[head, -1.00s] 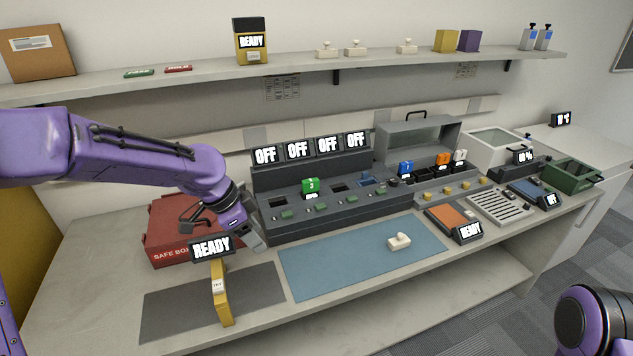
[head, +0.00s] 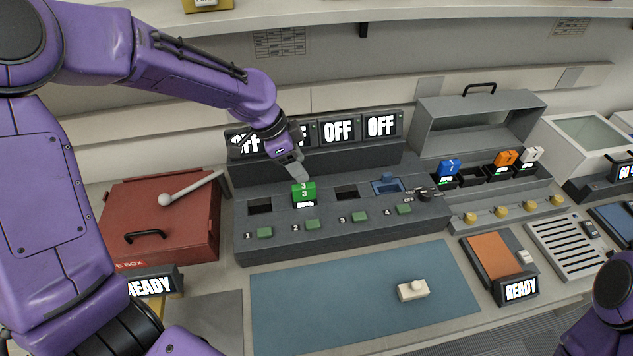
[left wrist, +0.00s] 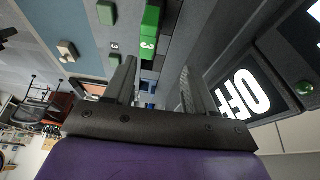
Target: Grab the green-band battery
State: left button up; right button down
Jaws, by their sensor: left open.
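The green-band battery (head: 304,192), a green block marked 3, stands in the second slot from the left of the dark charger (head: 335,237). My left gripper (head: 294,172) is just above and behind it, pointing down. In the left wrist view the green battery (left wrist: 150,32) lies ahead of the open fingers (left wrist: 158,80), not gripped, nearer the finger on the picture's left. The fingers are empty. My right arm shows only at the lower right edge; its gripper is out of view.
OFF displays (head: 338,131) rise behind the charger. A red safe box (head: 160,225) stands to the left. A blue mat (head: 350,300) with a white piece (head: 412,290) lies in front. Blue, orange and white batteries (head: 505,158) stand in a rack to the right.

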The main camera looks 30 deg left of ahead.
aim_at(303, 186)
pick_arm(q)
jog(key=x, duration=0.2)
jog(key=s+p+x, duration=0.1)
jog(key=x, duration=0.2)
jog(key=p+x, duration=0.1)
jog(key=x, duration=0.2)
jog(key=shift+s+a+f, duration=0.1)
jog(key=shift+s+f, duration=0.1)
jog(key=shift+f, duration=0.25)
jog(key=shift+s+r, duration=0.2)
jog(key=shift+s, duration=0.05)
jog(key=shift+s+r, duration=0.2)
jog(key=shift+s, duration=0.05)
jog(key=c, duration=0.3)
jog(key=shift+s, duration=0.1)
jog(key=c, duration=0.5)
jog(key=shift+f, duration=0.1)
grip_shut()
pick_arm(e)
jog(key=shift+s+r, duration=1.1)
